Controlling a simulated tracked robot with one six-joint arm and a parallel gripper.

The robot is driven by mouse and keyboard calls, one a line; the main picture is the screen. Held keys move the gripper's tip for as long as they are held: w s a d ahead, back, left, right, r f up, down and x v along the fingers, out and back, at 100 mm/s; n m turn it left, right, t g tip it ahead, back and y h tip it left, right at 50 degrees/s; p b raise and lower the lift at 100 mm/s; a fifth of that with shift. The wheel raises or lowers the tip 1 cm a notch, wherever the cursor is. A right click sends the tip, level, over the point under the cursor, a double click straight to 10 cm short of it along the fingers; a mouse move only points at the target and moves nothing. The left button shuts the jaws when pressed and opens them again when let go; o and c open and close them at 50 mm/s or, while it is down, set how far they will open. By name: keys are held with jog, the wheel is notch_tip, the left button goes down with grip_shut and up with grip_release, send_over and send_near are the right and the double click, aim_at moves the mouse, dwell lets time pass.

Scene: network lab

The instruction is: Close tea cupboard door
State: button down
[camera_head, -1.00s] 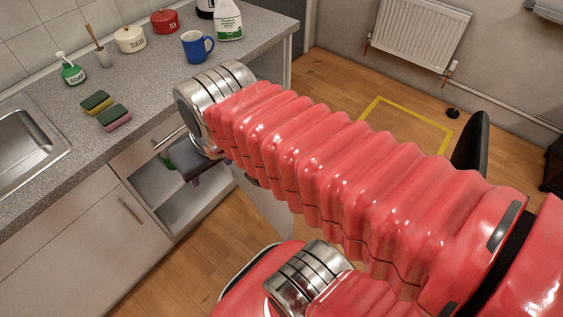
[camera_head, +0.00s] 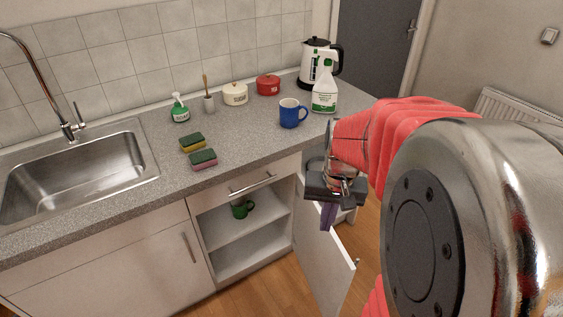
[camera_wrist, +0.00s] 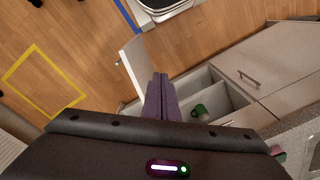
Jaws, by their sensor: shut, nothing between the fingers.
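The tea cupboard (camera_head: 245,262) is open below the counter, with a green mug (camera_head: 242,209) on its inner shelf. Its pale door (camera_head: 322,262) is swung far out on the right side, with a small handle (camera_head: 355,263) near its free edge. My gripper (camera_head: 328,215) points down above the door's hinge-side part, its purple fingers shut and empty. In the wrist view the fingers (camera_wrist: 161,97) lie between the door (camera_wrist: 133,65) and the cupboard opening with the green mug (camera_wrist: 200,112). I cannot tell whether they touch the door.
The counter (camera_head: 245,150) holds a blue mug (camera_head: 291,114), a spray bottle (camera_head: 324,92), a kettle (camera_head: 316,66), sponges (camera_head: 203,159) and canisters. A closed drawer (camera_head: 240,188) is above the cupboard. Wood floor (camera_wrist: 75,40) is clear before the door.

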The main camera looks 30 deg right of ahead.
jog(key=w+d+f+m+y, duration=0.2)
jog(key=d+f+m+y, duration=0.2)
jog(key=d+f+m, duration=0.8)
jog(key=d+f, duration=0.6)
jog(key=d, duration=0.4)
jog(key=shift+d+f+m, duration=0.25)
jog(key=shift+d+m, duration=0.1)
jog(key=shift+m, duration=0.05)
jog(key=w+a+f, duration=0.1)
jog(key=a+f, duration=0.6)
jog(key=f, duration=0.2)
jog(key=shift+a+f, duration=0.15)
jog(key=shift+a, duration=0.2)
jog(key=shift+a, duration=0.1)
